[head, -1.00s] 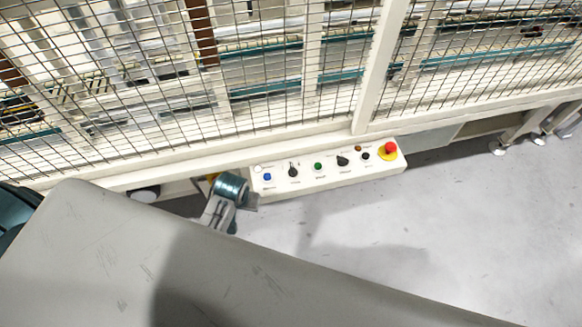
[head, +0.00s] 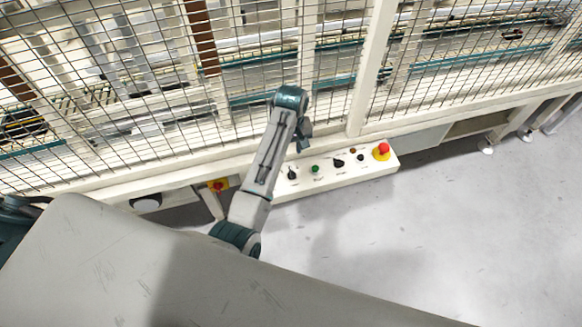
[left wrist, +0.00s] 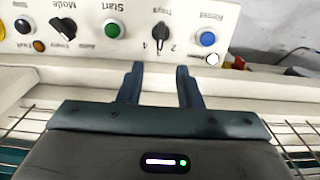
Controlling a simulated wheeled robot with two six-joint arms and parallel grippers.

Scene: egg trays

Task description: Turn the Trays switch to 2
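The Trays switch (left wrist: 160,32) is a black knob on the white control panel (left wrist: 240,12), with small number marks beside it. In the left wrist view the panel lettering appears upside down. I cannot tell clearly which mark the knob points at. In the head view the Trays switch (head: 292,173) sits near the panel's left part. My left gripper (left wrist: 160,68) is open and empty, its two fingers apart and lined up with the switch but not around it. In the head view my left gripper (head: 304,134) hangs above the panel by the fence. My right gripper is not in view.
The panel also bears a blue button (left wrist: 207,39), a green Start button (left wrist: 112,30), a Mode knob (left wrist: 63,28) and a red emergency stop (head: 382,149). A mesh fence (head: 260,80) stands behind the panel. Grey floor (head: 400,235) is clear in front.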

